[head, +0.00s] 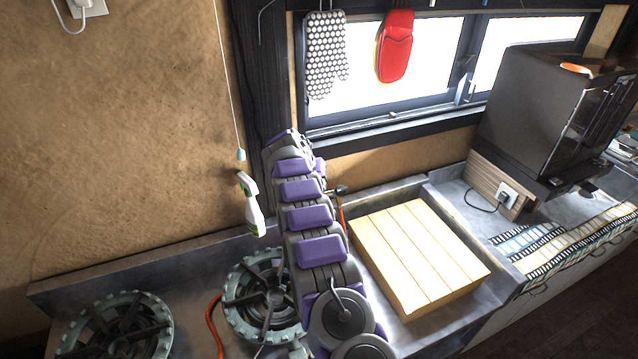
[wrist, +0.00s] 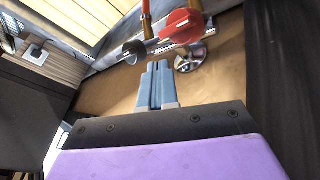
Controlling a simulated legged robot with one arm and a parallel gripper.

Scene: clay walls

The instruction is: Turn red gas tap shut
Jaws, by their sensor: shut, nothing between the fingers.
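The red gas tap (wrist: 182,26) shows in the wrist view at the top, right of centre. It has a round red handle on brass-coloured fittings, with a shiny metal part below it. A dark round knob (wrist: 133,47) is to its left. My gripper (wrist: 158,68) has its two grey-blue fingers together, empty, pointing up the picture just short of the tap, with a gap seeming to remain. In the head view my purple and grey arm hides the gripper and the red handle; a dark knob (head: 341,190) and an orange-red hose (head: 341,214) show beside the arm.
A slatted wooden board (head: 420,258) lies right of my arm. Gas burners (head: 262,297) stand at front left. A spray bottle (head: 251,205) is near the clay wall (head: 140,130). A dark oven-like box (head: 540,110) stands at right.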

